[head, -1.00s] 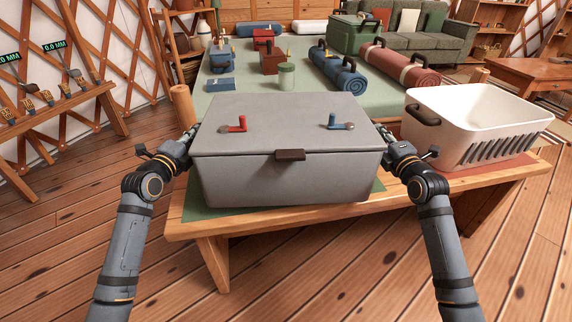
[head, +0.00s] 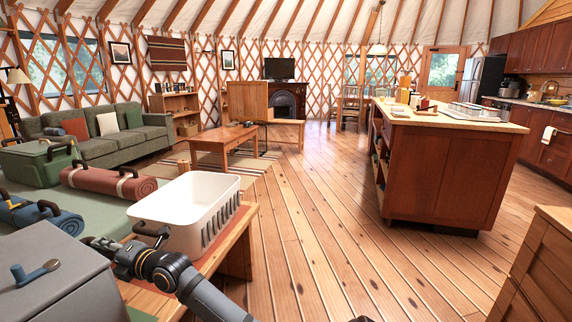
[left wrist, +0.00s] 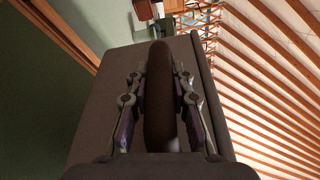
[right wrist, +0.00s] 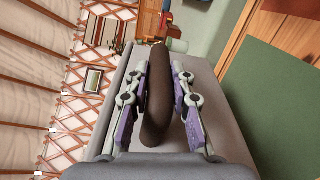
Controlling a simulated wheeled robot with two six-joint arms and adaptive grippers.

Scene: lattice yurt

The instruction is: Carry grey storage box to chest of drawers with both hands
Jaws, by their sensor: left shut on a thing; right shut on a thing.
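The grey storage box (head: 62,285) is at the lower left of the head view, cut off by the frame, with a blue lever on its lid. My right gripper (head: 92,242) is at its right end. In the right wrist view my right gripper (right wrist: 158,75) is shut on a dark handle (right wrist: 156,105) of the box. In the left wrist view my left gripper (left wrist: 160,75) is shut on the other dark handle (left wrist: 159,100); it is outside the head view. A wooden piece with drawer-like fronts, possibly the chest of drawers (head: 540,265), is cut off at the lower right.
A white basket (head: 190,212) stands on the wooden bench (head: 235,245) just beyond the box. Rolled mats and a green case (head: 38,163) lie on the green surface behind. A kitchen island (head: 440,170) stands at right. The plank floor (head: 325,230) between is clear.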

